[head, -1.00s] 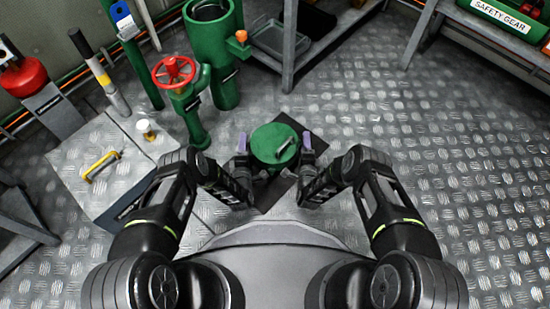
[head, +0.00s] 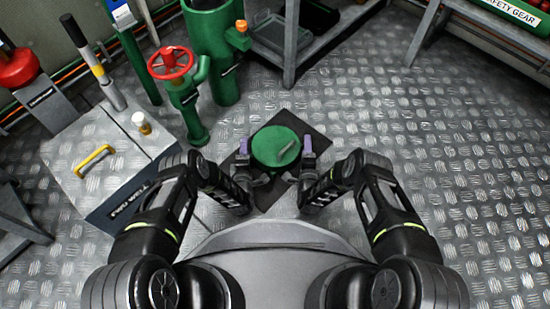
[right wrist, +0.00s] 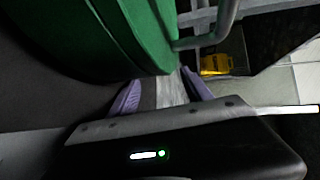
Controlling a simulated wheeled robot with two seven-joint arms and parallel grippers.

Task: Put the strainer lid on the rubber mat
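The strainer lid (head: 272,142) is a round green disc with a grey bar handle on top. In the head view it is between my two grippers and over the dark rubber mat (head: 312,128); whether it rests on the mat cannot be told. My left gripper (head: 244,147) is at its left edge; how far its fingers are apart does not show. My right gripper (head: 307,146) is at its right edge. In the right wrist view the lid (right wrist: 130,35) is above the two purple fingers (right wrist: 163,90), which are apart with floor visible between them.
A red valve wheel (head: 170,62) and a green open cylinder (head: 210,60) stand behind. A shelf unit (head: 290,45) is at the back. The right floor is clear.

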